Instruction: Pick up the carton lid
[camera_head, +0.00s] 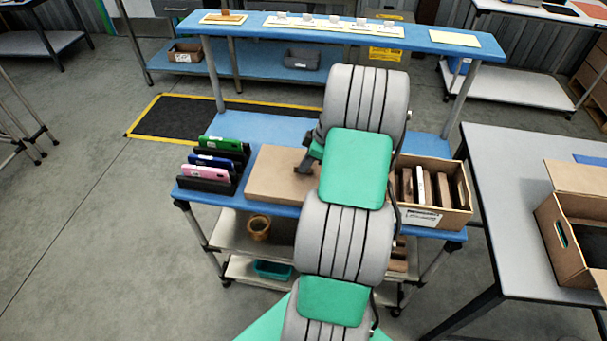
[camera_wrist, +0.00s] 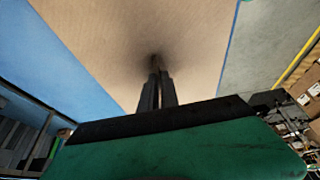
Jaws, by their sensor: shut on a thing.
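The carton lid (camera_head: 272,178) is a flat brown cardboard piece on the blue workbench, left of my arm in the head view. Its right part is hidden behind my arm. My gripper (camera_head: 304,167) is at the lid, with its dark fingers reaching down to it. In the wrist view the lid's plain brown face (camera_wrist: 130,40) fills the upper middle. There the fingertips of my gripper (camera_wrist: 157,74) are close together and meet the cardboard, shut on it. The exact grip at the tips is in dark shadow.
A black rack (camera_head: 214,172) with several coloured phone-like items stands left of the lid. An open carton (camera_head: 428,217) with dividers stands on the bench's right. A raised blue shelf (camera_head: 270,30) spans the back. A grey table (camera_head: 500,190) with another open carton (camera_head: 563,250) is at right.

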